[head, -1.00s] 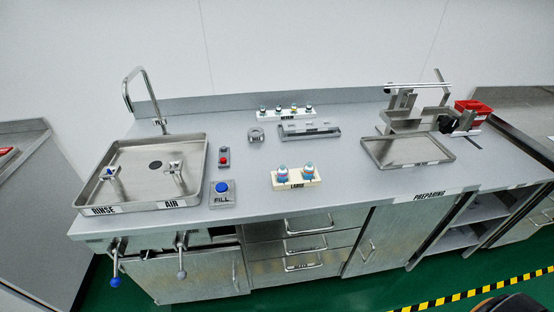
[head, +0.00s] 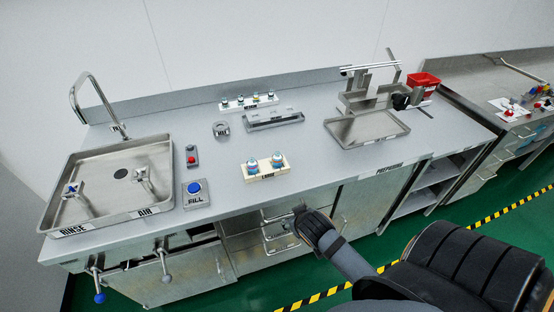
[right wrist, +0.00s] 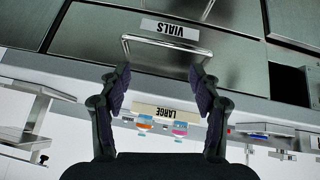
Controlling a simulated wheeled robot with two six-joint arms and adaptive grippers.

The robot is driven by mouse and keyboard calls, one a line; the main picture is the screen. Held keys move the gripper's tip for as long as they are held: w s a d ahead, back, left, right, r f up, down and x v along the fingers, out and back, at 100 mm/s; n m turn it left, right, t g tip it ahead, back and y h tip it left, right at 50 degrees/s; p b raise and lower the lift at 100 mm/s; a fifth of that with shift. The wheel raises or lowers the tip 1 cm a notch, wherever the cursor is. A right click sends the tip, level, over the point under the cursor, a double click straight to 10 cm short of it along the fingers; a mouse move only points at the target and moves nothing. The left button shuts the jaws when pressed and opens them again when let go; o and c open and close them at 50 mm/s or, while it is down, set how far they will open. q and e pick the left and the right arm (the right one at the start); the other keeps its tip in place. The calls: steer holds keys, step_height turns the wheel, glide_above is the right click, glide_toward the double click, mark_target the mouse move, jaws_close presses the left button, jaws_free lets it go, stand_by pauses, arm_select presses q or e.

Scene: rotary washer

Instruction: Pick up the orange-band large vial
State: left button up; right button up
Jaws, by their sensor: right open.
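Two large vials with blue and white parts stand in the cream rack labelled LARGE (head: 268,173) on the counter: a left vial (head: 252,167) and a right vial (head: 278,161). Their band colours are too small to tell in the head view. My right gripper (head: 300,211) is in front of the counter by the drawers, apart from the rack. Its fingers are open and empty. My left gripper is out of view.
A sink tray (head: 110,180) and a blue FILL button (head: 194,187) are to the left. A row of small vials (head: 248,101) and a metal holder (head: 274,119) stand behind the rack. A steel tray (head: 367,128) is to the right. Drawer handles (right wrist: 167,45) face my right gripper.

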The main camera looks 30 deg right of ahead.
mark_target(279, 161)
steer(key=w+d+r+t, duration=0.1)
steer(key=w+r+t, duration=0.1)
steer(key=w, duration=0.1)
steer(key=w+d+r+m+t, duration=0.1)
steer(key=w+r+t, duration=0.1)
steer(key=w+r, duration=0.1)
steer(key=w+d+r+t, duration=0.2)
steer(key=w+r, duration=0.1)
steer(key=w, duration=0.1)
steer(key=shift+r, duration=0.2)
steer(key=shift+w+r+m, duration=0.25)
steer(key=shift+m, duration=0.05)
steer(key=x, duration=0.5)
steer(key=shift+w, duration=0.15)
steer(key=shift+w+d+p, duration=0.15)
steer(key=shift+w+p, duration=0.2)
steer(key=shift+p, duration=0.1)
steer(key=x, duration=0.4)
steer(key=shift+p, duration=0.35)
steer(key=shift+w+f, duration=0.2)
steer(key=shift+f, duration=0.05)
steer(key=shift+s+r, duration=0.1)
steer(key=shift+s, duration=0.05)
steer(key=shift+c, duration=0.8)
steer(key=c, duration=1.1)
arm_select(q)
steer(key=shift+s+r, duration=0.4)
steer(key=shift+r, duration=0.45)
